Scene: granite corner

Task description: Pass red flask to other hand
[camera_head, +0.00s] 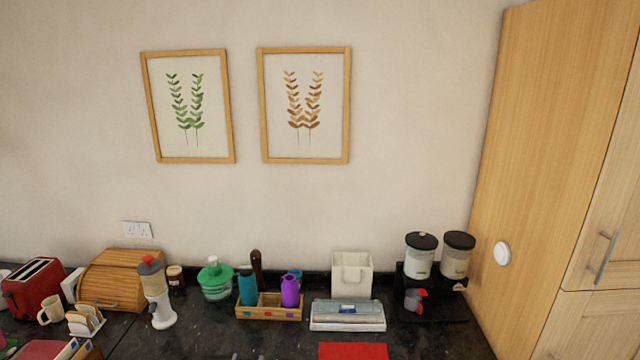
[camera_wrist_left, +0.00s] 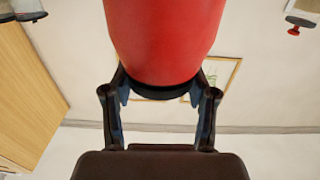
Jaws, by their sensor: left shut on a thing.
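The red flask (camera_wrist_left: 163,35) fills the top middle of the left wrist view, with a dark band at its end near the jaws. My left gripper (camera_wrist_left: 160,92) has its two fingers on either side of that end and is shut on the flask. The flask's far end is cut off by the frame. Neither of my grippers shows clearly in the head view, and my right gripper is not seen.
A wooden caddy (camera_head: 268,314) on the dark counter (camera_head: 440,340) holds teal (camera_head: 248,287) and purple (camera_head: 290,289) vessels. A flat red shape (camera_head: 353,351) sits at the bottom edge. Dispensers (camera_head: 421,256) stand at right; a toaster (camera_head: 35,288) and bread box (camera_head: 120,275) at left.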

